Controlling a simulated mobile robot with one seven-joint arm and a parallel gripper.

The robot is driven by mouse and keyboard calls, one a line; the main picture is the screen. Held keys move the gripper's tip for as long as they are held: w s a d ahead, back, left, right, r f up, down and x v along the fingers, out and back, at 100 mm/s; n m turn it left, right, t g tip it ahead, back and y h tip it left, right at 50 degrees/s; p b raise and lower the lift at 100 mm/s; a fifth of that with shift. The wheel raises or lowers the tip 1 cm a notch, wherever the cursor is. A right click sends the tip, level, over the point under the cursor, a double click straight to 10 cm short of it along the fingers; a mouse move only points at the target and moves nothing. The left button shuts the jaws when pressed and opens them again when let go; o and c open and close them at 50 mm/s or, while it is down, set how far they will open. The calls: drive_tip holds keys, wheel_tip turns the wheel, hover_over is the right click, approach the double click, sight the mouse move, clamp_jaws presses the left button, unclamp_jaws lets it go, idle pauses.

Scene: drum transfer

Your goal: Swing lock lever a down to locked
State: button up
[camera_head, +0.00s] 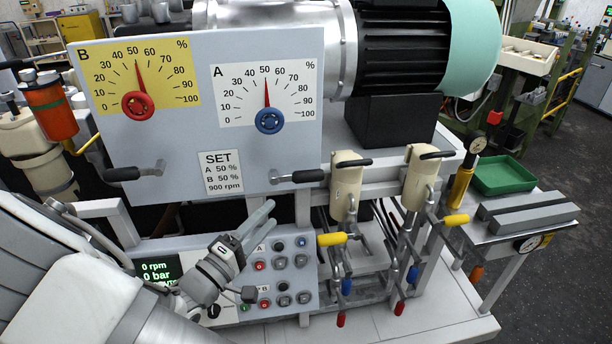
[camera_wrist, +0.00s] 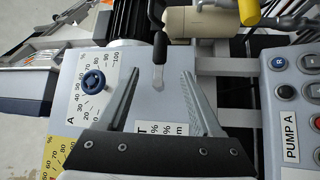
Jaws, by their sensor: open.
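Lock lever a (camera_head: 308,176) is the black-gripped lever on the grey panel's lower right edge, below dial A (camera_head: 265,94). It lies about level, with its metal root at the left and its black grip pointing right. In the wrist view the lever (camera_wrist: 160,47) stands just beyond the gap between my fingertips, grip pointing up in the picture. My gripper (camera_head: 266,209) is below and left of the lever, fingers spread. In the wrist view my gripper (camera_wrist: 162,72) is open and empty, and I see no clear contact with the lever.
A similar black-gripped lever (camera_head: 124,174) sits below dial B (camera_head: 137,104). The SET label (camera_head: 221,172) is left of lever a. Cream clamp bodies (camera_head: 346,182) with yellow handles (camera_head: 331,239) crowd the right. A pump button panel (camera_head: 280,270) lies below my gripper.

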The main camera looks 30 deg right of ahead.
sight(303, 182)
drive_tip(key=p+x, duration=0.1)
drive_tip(key=x, duration=1.4)
drive_tip(key=shift+d, duration=0.1)
drive_tip(key=shift+c, duration=0.4)
clamp_jaws()
idle(0.4)
